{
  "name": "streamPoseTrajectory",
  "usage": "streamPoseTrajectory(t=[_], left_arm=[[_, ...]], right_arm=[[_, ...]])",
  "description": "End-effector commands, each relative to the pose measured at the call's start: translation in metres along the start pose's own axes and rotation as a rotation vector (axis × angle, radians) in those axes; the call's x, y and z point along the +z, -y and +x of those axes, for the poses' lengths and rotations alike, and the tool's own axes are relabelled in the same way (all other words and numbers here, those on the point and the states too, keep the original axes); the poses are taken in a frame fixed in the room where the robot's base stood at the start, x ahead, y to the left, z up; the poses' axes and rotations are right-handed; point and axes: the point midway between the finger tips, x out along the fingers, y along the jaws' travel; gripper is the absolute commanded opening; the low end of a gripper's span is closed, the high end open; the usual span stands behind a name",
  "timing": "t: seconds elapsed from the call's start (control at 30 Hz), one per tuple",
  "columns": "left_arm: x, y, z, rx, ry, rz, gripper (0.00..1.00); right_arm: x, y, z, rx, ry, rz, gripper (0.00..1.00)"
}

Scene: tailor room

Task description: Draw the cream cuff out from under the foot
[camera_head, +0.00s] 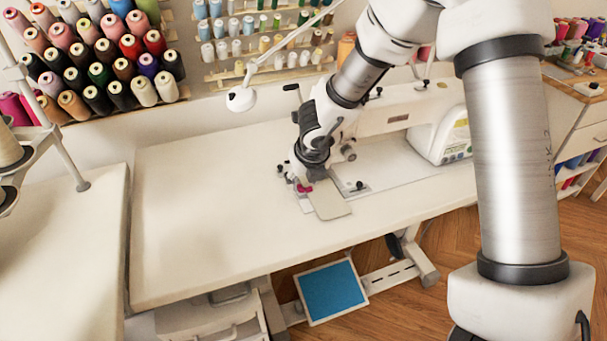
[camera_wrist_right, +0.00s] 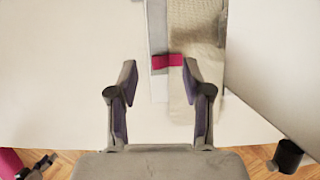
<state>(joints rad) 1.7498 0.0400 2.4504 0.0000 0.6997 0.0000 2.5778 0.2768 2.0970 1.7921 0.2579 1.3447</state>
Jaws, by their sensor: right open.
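The cream cuff (camera_head: 330,203) is a flat pale strip on the sewing table, under and just in front of my right gripper (camera_head: 308,176). In the right wrist view the cuff (camera_wrist_right: 180,107) runs toward me, with a magenta piece (camera_wrist_right: 167,62) beside it. My right gripper (camera_wrist_right: 160,66) is open and points down at the table. Its right finger overlaps the cuff in the picture; contact cannot be told. The magenta piece also shows at the gripper tip in the head view. The presser foot cannot be made out behind my arm. My left gripper is out of view.
The white sewing machine (camera_head: 400,118) stands behind my right arm. A white lamp (camera_head: 241,99) hangs at the back, below thread racks (camera_head: 95,60). The table's left part (camera_head: 200,210) is clear. A blue pedal (camera_head: 331,290) is below the table.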

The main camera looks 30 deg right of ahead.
Motion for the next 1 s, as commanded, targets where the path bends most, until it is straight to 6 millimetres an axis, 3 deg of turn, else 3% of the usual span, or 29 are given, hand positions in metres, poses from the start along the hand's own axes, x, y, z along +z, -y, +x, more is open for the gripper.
streamPoseTrajectory(t=[0.1, 0.4, 0.43, 0.57, 1.0], left_arm=[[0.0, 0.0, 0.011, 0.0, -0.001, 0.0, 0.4], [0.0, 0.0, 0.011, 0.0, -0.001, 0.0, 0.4], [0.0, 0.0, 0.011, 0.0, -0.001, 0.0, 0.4], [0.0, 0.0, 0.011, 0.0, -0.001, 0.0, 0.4], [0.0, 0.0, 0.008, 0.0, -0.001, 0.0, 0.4]], right_arm=[[-0.001, 0.0, 0.019, 0.0, 0.0, 0.0, 0.49], [0.0, 0.0, 0.023, 0.0, 0.0, -0.003, 0.49], [0.0, 0.0, 0.023, 0.0, 0.0, -0.003, 0.46], [0.0, 0.0, 0.023, 0.0, 0.0, -0.003, 0.0], [0.0, -0.006, 0.022, -0.002, -0.001, -0.004, 0.0]])
